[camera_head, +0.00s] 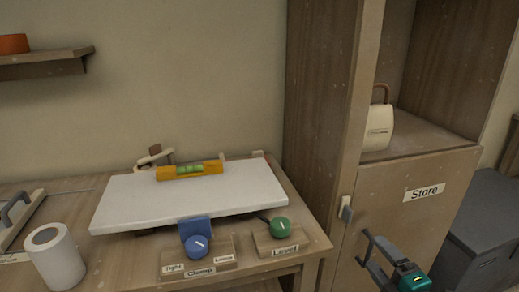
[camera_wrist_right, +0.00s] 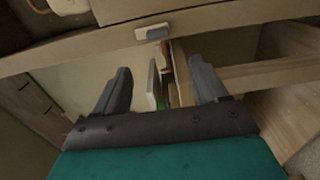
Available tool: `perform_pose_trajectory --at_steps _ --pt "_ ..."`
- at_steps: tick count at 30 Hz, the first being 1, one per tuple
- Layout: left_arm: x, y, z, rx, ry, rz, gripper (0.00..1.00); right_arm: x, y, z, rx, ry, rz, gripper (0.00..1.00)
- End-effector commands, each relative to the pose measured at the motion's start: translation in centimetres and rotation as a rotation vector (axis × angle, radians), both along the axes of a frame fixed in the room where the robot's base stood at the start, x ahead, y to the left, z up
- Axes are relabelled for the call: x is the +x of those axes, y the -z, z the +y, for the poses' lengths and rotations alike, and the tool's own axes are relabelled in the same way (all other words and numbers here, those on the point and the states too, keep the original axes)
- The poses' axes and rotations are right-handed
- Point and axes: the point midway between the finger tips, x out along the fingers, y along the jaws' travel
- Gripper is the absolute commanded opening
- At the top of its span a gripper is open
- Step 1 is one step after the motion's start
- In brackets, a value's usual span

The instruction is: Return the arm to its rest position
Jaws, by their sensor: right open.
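My right gripper (camera_head: 374,251) is at the lower right of the head view, in front of the wooden cabinet door labelled "Store" (camera_head: 424,192). Its two dark fingers also show in the right wrist view (camera_wrist_right: 162,88). They are spread apart with nothing held between them. The teal part of my wrist shows behind the fingers in both views. My left gripper is not in the head view.
A workbench (camera_head: 110,270) holds a white board (camera_head: 125,205) with a yellow spirit level (camera_head: 165,173), a blue clamp knob (camera_head: 196,245), a green level knob (camera_head: 280,227) and a white cylinder (camera_head: 55,262). A cream container (camera_head: 378,127) stands in the cabinet. A grey chest (camera_head: 485,225) is at right.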

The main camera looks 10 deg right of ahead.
Motion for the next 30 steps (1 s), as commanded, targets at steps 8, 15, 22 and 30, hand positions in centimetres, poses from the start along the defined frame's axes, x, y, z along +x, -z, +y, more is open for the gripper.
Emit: perform_pose_trajectory --at_steps 8,15,22,30 --pt "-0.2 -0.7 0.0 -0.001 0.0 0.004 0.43 -5.0 7.3 6.3 0.695 0.145 0.275 0.72" --pt "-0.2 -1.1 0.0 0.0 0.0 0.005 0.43 -11.2 12.9 14.4 1.278 0.324 0.593 0.72" --pt "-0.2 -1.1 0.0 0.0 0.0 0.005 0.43 -12.8 13.8 16.5 1.404 0.37 0.673 0.72" --pt "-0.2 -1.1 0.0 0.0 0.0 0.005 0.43 -12.7 13.8 16.4 1.4 0.368 0.671 0.72"
